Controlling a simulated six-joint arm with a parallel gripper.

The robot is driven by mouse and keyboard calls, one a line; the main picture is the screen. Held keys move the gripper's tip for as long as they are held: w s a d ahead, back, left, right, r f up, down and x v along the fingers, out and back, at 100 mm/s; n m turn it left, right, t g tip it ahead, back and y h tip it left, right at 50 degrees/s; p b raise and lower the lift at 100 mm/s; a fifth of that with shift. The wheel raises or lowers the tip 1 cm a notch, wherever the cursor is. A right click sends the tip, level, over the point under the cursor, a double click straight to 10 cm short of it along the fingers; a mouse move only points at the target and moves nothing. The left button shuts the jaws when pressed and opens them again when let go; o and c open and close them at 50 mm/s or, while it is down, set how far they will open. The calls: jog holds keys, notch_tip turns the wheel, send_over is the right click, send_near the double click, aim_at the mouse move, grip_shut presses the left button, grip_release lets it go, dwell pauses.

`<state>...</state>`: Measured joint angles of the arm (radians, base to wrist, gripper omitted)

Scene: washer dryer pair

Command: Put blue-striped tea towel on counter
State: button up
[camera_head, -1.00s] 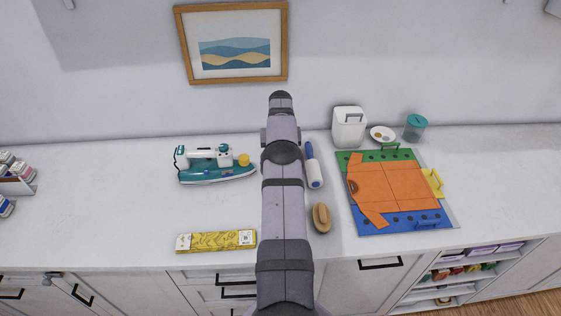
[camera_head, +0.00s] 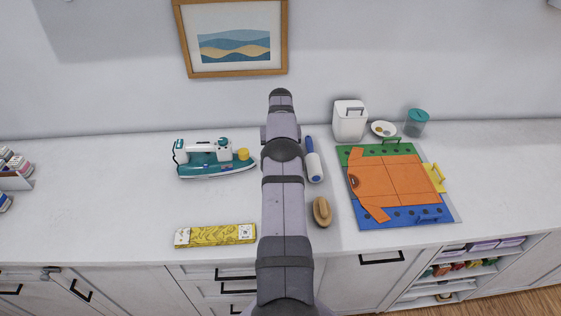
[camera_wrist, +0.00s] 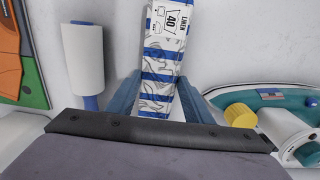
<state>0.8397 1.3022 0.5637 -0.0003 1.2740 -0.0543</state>
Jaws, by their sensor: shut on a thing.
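The blue-striped tea towel (camera_wrist: 160,50) is a narrow folded white bundle with blue stripes and a linen label, in the wrist view. My gripper (camera_wrist: 160,92) is shut on it, with one blue-grey finger on each side. The white counter (camera_head: 110,215) runs across the head view. My own arm covers the middle of the counter there and hides the towel and the gripper. I cannot tell whether the towel touches the counter.
A teal-and-white iron (camera_head: 215,160) and a yellow patterned folded bundle (camera_head: 215,235) lie left of my arm. A lint roller (camera_head: 314,160), a wooden brush (camera_head: 322,211) and a folding board with an orange shirt (camera_head: 395,180) lie right. The far-left counter has free room.

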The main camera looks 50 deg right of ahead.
jog(key=shift+f+b, duration=0.55)
jog(key=shift+f, duration=0.25)
dwell(0.9)
jog(key=o, duration=1.2)
jog(key=shift+c, duration=0.2)
jog(key=shift+r+b, duration=1.2)
jog(key=shift+r, duration=2.5)
